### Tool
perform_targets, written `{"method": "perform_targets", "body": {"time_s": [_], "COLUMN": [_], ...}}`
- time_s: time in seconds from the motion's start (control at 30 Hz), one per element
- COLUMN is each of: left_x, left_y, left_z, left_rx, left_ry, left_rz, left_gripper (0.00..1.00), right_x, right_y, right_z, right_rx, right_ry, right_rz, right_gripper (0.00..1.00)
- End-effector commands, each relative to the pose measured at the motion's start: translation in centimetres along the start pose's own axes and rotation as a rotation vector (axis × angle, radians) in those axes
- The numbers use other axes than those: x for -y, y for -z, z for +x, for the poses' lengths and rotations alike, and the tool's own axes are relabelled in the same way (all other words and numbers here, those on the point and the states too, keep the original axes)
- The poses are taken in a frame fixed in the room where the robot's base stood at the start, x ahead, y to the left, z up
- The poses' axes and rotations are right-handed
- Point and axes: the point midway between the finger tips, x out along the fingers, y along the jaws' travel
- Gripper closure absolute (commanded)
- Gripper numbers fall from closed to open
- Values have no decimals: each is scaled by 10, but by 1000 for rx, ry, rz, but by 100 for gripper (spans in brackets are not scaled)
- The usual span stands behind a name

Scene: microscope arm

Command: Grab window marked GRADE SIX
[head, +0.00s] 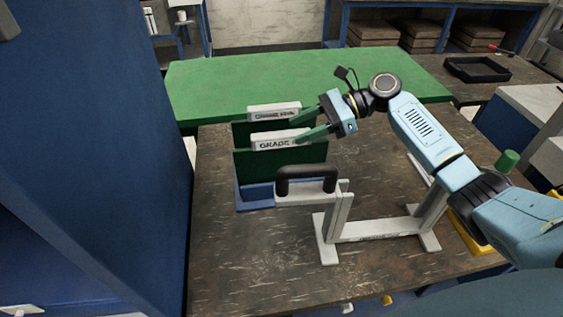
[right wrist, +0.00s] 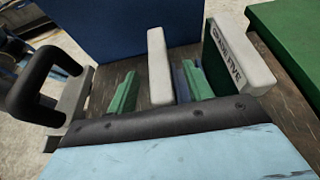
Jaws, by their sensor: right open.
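Two dark green windows with white label bars stand upright, one behind the other, in a blue holder (head: 256,197). The front window (head: 262,165) reads "GRADE"; the rest of its label is hidden by a finger. The rear window (head: 273,112) has a label hard to read in the head view; the right wrist view shows "GRADE FIVE" on it (right wrist: 229,52). My right gripper (head: 299,129) is open at the windows. In the right wrist view, the front window's bar (right wrist: 160,65) lies between its green fingers (right wrist: 160,91), with gaps showing. My left gripper is out of view.
A white stand (head: 335,222) with a black handle (head: 305,173) is in front of the windows. A tall blue panel (head: 95,150) closes the left side. A black tray (head: 477,69) sits back right.

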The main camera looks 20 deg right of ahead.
Motion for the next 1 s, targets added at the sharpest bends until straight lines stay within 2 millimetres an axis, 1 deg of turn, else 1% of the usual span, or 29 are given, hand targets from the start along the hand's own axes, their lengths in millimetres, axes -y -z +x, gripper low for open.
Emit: {"method": "perform_targets", "body": {"time_s": [0.1, 0.23, 0.33, 0.5, 0.8, 0.9, 1.0], "left_x": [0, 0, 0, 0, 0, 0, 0], "left_y": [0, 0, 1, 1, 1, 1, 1], "left_z": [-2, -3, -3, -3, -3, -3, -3], "left_rx": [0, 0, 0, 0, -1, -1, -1], "left_ry": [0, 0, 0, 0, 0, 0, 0], "left_rz": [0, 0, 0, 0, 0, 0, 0], "left_gripper": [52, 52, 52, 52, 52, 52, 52], "right_x": [-2, -2, -2, -2, -2, -2, -2], "right_y": [1, 1, 2, 2, 2, 2, 2], "right_z": [19, 38, 42, 42, 42, 42, 42], "right_rx": [2, 2, 0, -1, 0, 0, 0], "right_ry": [-5, -3, -1, -1, -1, -1, -1], "right_rz": [1, 0, -1, 0, 0, 0, 0], "right_gripper": [49, 49, 49, 49, 88, 100, 100]}}
